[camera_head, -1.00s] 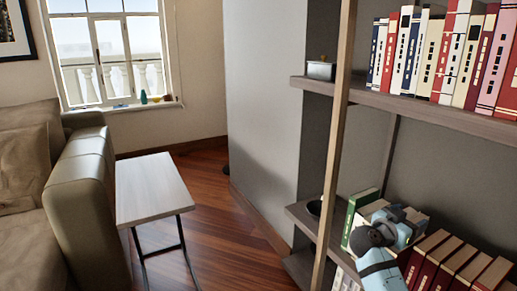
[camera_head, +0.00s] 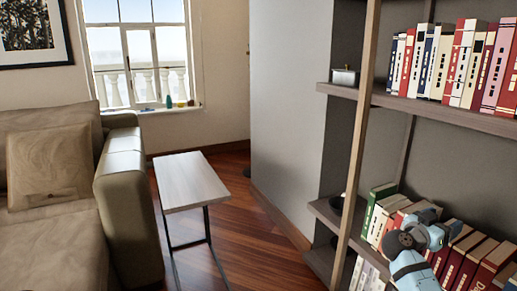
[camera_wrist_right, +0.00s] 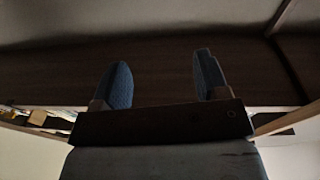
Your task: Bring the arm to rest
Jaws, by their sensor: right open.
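My right arm comes up from the bottom right of the head view, blue and grey. Its gripper (camera_head: 432,228) is in front of the lower row of books on the shelf; its fingers are hard to make out there. In the right wrist view the gripper (camera_wrist_right: 161,66) shows two blue-grey fingers spread apart with nothing between them. A dark, flat board lies beyond them. I cannot tell whether the gripper touches the books or the shelf. My left gripper is not in view.
A wooden bookshelf (camera_head: 357,150) fills the right side, with book rows above and below. A side table (camera_head: 188,181) stands beside the sofa (camera_head: 130,210). Wood floor shows between table and shelf.

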